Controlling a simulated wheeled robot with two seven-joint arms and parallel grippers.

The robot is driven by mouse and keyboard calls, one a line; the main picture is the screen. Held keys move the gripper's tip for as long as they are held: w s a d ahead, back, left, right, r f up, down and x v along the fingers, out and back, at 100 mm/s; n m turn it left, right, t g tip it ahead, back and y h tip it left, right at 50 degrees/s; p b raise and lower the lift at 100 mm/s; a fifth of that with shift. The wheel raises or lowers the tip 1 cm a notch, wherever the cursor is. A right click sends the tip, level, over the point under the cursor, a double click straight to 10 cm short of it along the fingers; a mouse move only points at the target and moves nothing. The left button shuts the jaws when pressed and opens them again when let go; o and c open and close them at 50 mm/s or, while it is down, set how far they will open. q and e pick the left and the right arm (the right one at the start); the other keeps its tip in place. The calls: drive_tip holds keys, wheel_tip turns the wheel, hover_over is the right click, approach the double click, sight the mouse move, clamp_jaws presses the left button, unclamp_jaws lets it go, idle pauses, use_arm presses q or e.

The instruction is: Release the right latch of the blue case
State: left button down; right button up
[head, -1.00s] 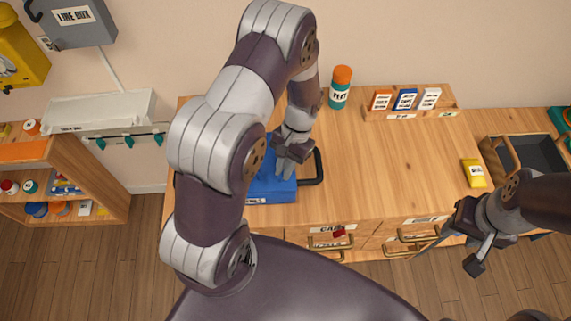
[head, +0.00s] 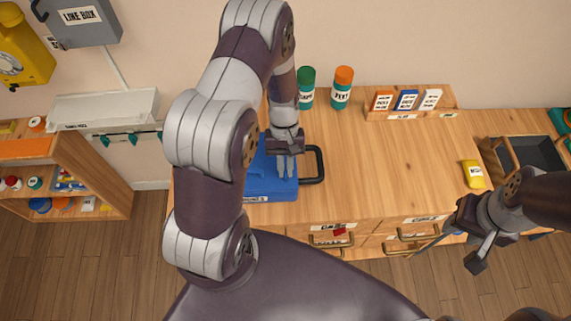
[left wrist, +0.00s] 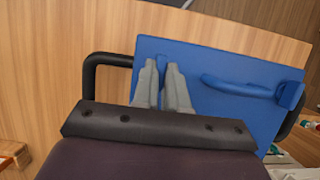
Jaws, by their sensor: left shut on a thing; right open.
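The blue case (head: 272,186) lies on the wooden counter, partly hidden behind my left arm. In the left wrist view the case (left wrist: 215,105) shows a blue carrying handle (left wrist: 238,88) and black side bars. My left gripper (head: 287,174) points down onto the right part of the case, near the black side bar (head: 319,165). Its fingers (left wrist: 162,68) are nearly together at the case's edge in the left wrist view. My right gripper (head: 448,254) is open and empty, in front of the counter at the right.
A green-capped bottle (head: 306,88) and an orange-capped bottle (head: 342,88) stand behind the case. A wooden rack (head: 410,103) with small boxes is at the back. A yellow packet (head: 473,173) lies at the right. The counter's middle is clear.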

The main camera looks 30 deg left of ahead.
idle(0.5)
use_arm(q)
drive_tip(key=c, duration=1.2)
unclamp_jaws()
drive_tip(key=shift+o, duration=0.2)
drive_tip(key=b+v, duration=0.1)
drive_tip(key=v, duration=0.5)
drive_tip(key=shift+w+a+r, duration=0.1)
drive_tip(key=shift+r, duration=0.1)
drive_tip(key=p+v, duration=0.3)
drive_tip(key=v, duration=0.3)
drive_tip(key=shift+r, duration=0.2)
